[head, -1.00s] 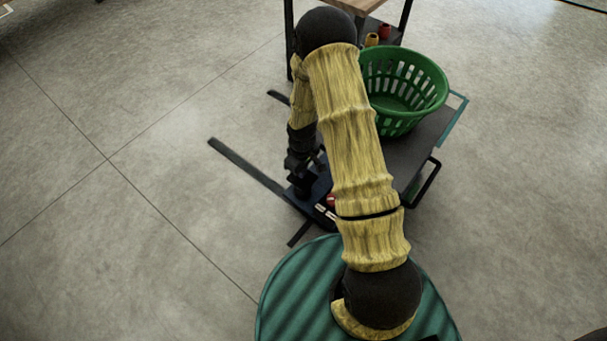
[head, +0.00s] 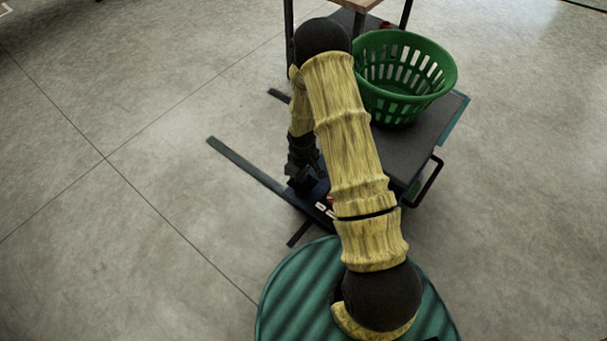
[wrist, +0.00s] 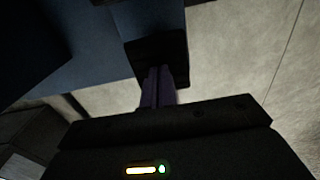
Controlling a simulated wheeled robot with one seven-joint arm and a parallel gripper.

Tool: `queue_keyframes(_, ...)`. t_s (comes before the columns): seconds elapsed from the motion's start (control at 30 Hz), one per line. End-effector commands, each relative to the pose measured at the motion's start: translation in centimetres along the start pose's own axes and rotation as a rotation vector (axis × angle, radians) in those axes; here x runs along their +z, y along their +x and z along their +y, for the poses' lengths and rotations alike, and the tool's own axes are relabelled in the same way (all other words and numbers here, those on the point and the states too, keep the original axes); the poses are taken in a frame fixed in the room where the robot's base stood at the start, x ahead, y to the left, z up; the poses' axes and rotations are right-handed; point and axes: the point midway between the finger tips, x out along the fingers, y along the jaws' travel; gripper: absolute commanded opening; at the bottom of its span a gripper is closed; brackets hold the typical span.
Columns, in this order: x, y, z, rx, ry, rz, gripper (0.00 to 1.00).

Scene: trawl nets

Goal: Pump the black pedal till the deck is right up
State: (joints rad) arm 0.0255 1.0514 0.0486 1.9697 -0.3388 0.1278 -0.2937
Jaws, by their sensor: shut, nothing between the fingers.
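The lift's dark deck (head: 408,150), with a teal edge, carries a green slatted basket (head: 400,105) and stands above the blue base. In the wrist view the black pedal (wrist: 158,50) sits at the end of a blue lever (wrist: 148,18). My gripper (wrist: 158,78) is shut and empty, with its fingertips at the pedal; whether they touch it I cannot tell. In the head view my gripper (head: 302,184) points down at the near left end of the lift, and it and my arm hide the pedal there.
A wooden-topped table (head: 358,4) with dark legs stands behind the lift. A black handle (head: 430,182) sticks out at the deck's right. Dark floor legs (head: 245,164) reach out left. A red button and white labels (head: 321,207) show by my arm. Floor at left is clear.

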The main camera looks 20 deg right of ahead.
Motion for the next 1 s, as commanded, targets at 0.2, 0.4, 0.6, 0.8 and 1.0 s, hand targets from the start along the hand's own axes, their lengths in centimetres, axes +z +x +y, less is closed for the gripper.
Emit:
queue_keyframes(0.2, 0.0, -1.8, 0.0, -0.001, 0.000, 0.000, 0.00)
queue_keyframes(0.4, 0.0, -3.2, 0.0, -0.001, 0.000, -0.001, 0.00)
queue_keyframes(0.6, 0.0, -4.4, 0.0, -0.001, 0.000, -0.001, 0.00)
queue_keyframes(0.8, 0.0, -4.3, 0.0, -0.001, 0.000, -0.001, 0.00)
queue_keyframes(1.0, 0.0, -4.1, 0.0, -0.001, 0.000, -0.001, 0.00)
